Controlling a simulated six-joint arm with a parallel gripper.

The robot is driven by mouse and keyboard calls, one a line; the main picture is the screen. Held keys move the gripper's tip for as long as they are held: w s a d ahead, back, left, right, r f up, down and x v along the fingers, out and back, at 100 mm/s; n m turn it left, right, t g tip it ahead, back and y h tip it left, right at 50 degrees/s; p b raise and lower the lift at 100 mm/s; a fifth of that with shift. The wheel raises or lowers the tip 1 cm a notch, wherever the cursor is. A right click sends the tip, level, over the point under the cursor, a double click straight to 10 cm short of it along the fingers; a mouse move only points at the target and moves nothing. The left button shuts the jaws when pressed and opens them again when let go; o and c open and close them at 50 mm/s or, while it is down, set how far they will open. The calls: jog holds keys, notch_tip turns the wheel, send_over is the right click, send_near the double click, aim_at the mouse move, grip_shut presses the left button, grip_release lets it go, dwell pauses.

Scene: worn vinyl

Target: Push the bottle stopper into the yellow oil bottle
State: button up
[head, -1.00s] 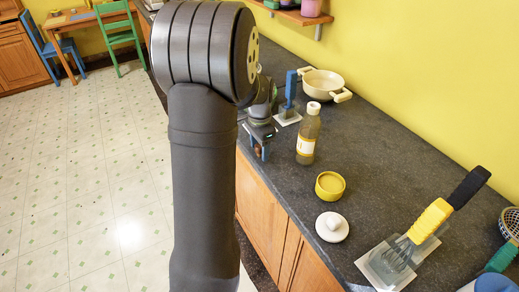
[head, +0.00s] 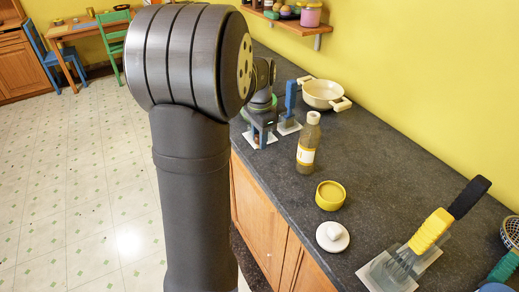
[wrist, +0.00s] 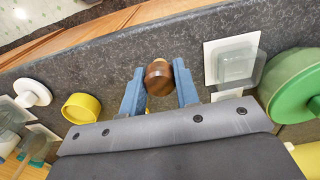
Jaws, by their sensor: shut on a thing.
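The oil bottle (head: 306,150) stands upright on the dark counter in the head view, olive-yellow with a pale label and a pale top. I cannot make it out in the wrist view. My gripper (head: 259,137) is left of the bottle, apart from it. In the wrist view, my gripper's blue fingers (wrist: 159,84) are shut on a round brown stopper (wrist: 158,76), one finger on each side. The stopper is small and mostly hidden by the fingers in the head view.
A white tile with a clear holder (wrist: 236,63) is beside my gripper. A blue-handled tool (head: 290,100) and cream pot (head: 323,94) stand behind. A yellow bowl (head: 330,195), white lid (head: 332,237) and whisk (head: 430,232) are nearer. Bare counter lies right of the bottle.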

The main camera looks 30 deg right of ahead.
jog(key=s+d+r+m, duration=0.1)
jog(key=s+d+r, duration=0.2)
jog(key=r, duration=0.4)
jog(key=s+d+r+m, duration=0.2)
jog(key=d+r, duration=0.2)
jog(key=r, duration=0.3)
jog(key=s+d+r+m, duration=0.1)
jog(key=s+d+r, duration=0.2)
jog(key=r, duration=0.3)
jog(key=shift+s+d+r, duration=0.35)
jog(key=shift+d+r, duration=0.05)
jog(key=shift+d, duration=0.45)
jog(key=shift+f, duration=0.1)
jog(key=shift+f, duration=3)
jog(key=shift+f, duration=1.2)
jog(key=o, duration=1)
jog(key=shift+o, duration=0.6)
